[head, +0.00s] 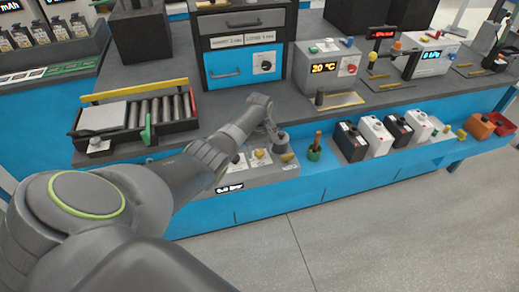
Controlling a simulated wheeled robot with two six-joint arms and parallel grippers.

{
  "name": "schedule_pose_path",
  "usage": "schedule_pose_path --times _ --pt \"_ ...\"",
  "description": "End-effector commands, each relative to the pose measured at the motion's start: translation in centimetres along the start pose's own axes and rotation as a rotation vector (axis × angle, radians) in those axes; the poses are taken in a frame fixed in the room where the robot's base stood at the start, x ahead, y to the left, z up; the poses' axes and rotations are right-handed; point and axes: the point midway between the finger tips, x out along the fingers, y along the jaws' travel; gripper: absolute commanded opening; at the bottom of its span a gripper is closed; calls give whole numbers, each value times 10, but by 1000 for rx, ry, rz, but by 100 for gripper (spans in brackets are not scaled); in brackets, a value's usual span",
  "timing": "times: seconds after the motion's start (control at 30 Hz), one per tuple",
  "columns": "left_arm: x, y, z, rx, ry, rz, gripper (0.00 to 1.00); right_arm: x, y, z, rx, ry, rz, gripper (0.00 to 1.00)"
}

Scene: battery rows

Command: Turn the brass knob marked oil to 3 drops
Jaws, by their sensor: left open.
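My left arm reaches from the left to a grey unit (262,178) at the front of the bench. My left gripper (275,132) is open above the unit's far right part, beside a grey round part (282,138). A small brass-yellow knob (260,154) sits on the unit's top plate, just nearer and left of the gripper, apart from it as far as I can see. Its markings are too small to read. A dark display (229,188) with white characters is on the unit's front left. My forearm hides the unit's left part. My right gripper is not in view.
A green cup (314,153) with a brown handle stands just right of the unit. Several black and white batteries (376,138) stand farther right. Behind are a roller tray (140,118), a drawer cabinet (243,46) and a 20 °C box (327,68). Grey bench top is clear between them.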

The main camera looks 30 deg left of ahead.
Motion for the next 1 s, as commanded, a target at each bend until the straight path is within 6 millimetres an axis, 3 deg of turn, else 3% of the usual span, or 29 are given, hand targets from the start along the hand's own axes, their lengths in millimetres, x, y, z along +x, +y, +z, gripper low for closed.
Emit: schedule_pose_path --times 0.17,0.5,1.0 --pt "0 0 0 0 0 0 56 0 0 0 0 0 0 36" --pt "0 0 0 0 -1 0 13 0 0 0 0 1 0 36" --pt "-2 0 0 138 -1 -1 11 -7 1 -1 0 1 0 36"
